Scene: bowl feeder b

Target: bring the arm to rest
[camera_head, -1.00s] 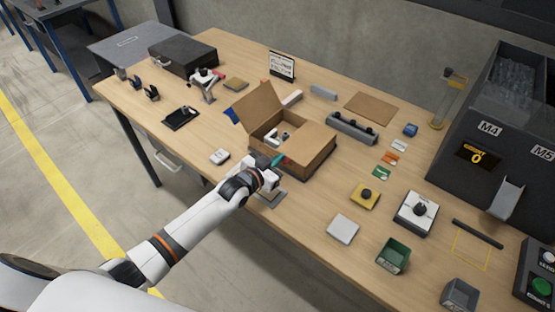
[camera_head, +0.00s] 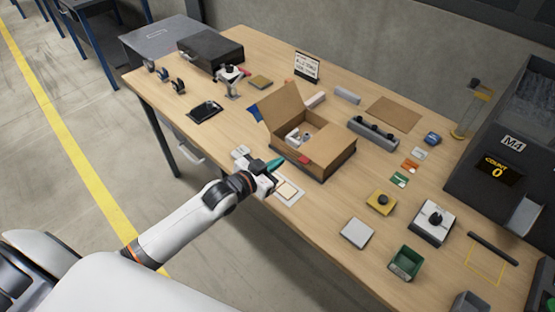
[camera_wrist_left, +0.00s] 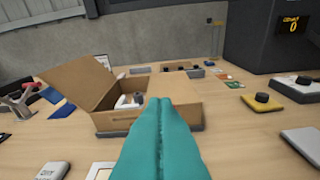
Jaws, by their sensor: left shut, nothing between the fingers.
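My left gripper (camera_head: 276,164) has teal fingers and is above the front part of the table, just in front of the open cardboard box (camera_head: 330,163). In the left wrist view its fingers (camera_wrist_left: 160,105) are pressed together with nothing between them, in front of the box (camera_wrist_left: 112,122). My left arm reaches in from the lower left, bent at the elbow. My right gripper shows in neither view.
The floor at left is open.

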